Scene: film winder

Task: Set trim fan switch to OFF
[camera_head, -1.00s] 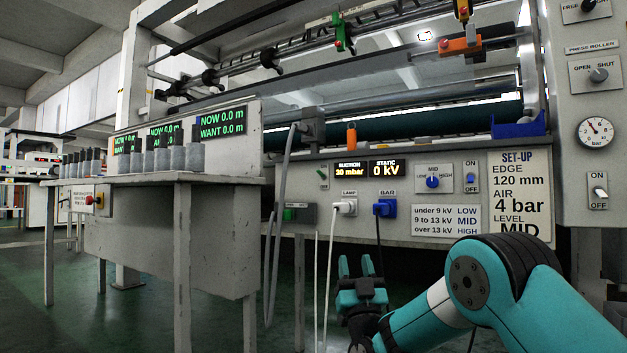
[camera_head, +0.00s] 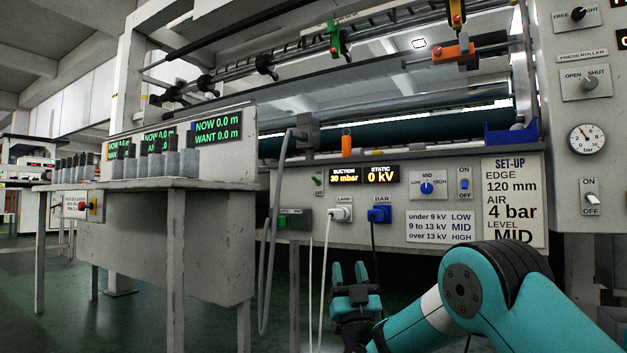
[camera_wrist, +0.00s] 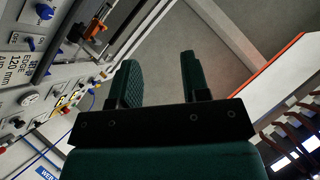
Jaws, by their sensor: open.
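No label reading "trim fan" is legible. My gripper (camera_head: 349,273) is open and empty, pointing up, in front of and below the panel, apart from every switch. In the wrist view its fingers (camera_wrist: 159,75) are spread with nothing between them.
A LAMP plug (camera_head: 340,214) and blue BAR plug (camera_head: 379,215) have cables hanging behind my gripper. A blue rotary knob (camera_head: 427,188), a pressure gauge (camera_head: 587,140) and a set-up sign (camera_head: 514,203) are on the panels. A table (camera_head: 150,184) stands left.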

